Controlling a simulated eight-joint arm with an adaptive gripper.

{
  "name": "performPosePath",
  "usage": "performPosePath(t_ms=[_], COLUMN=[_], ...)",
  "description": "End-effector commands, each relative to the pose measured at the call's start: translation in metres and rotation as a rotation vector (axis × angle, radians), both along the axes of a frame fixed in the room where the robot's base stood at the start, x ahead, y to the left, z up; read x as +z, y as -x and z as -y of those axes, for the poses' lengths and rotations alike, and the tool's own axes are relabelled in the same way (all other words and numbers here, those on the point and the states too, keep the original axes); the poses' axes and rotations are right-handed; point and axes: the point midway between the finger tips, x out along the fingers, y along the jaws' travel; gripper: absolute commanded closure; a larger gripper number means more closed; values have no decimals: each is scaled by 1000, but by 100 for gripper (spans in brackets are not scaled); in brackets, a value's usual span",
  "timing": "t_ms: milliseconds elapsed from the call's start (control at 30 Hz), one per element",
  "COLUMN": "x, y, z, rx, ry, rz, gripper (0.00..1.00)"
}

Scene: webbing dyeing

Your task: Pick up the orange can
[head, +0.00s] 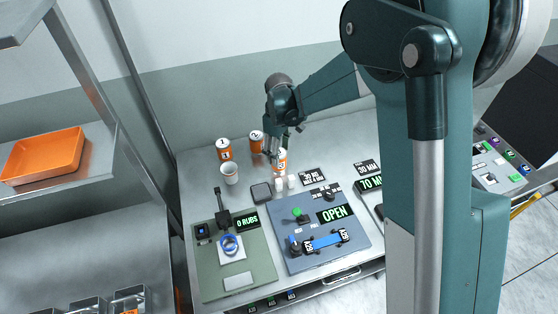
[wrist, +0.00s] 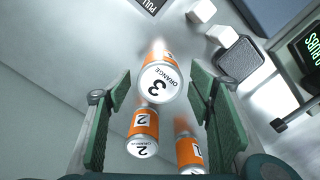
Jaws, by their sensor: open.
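A can marked 3 (wrist: 162,82) has ORANGE written on its lid, white ends and an orange band. In the head view can 3 (head: 281,165) stands upright on the bench, partly hidden by my gripper (head: 276,155). In the wrist view my open gripper (wrist: 163,105) has its green-padded fingers on either side, with can 3 between them and a visible gap on both sides. Can 2 (head: 256,140) and can 1 (head: 223,149) look alike and stand to the left. In the wrist view, can 2 (wrist: 143,130) and can 1 (wrist: 189,150) appear below can 3.
A white cup (head: 230,173) stands left of can 3. White blocks (head: 279,184) and a dark block (head: 262,191) sit just in front of it. A green panel (head: 215,270) and a blue panel reading OPEN (head: 350,240) fill the bench front. An orange tray (head: 42,155) is on the left shelf.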

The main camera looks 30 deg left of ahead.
Motion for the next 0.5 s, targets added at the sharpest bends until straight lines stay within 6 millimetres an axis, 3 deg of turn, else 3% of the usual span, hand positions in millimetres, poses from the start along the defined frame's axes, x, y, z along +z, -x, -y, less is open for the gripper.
performPosePath(t_ms=[200,500], x=[-19,-22], y=[0,0], z=[0,0], rx=[0,0], ry=[0,0], rz=[0,0], gripper=[47,47])
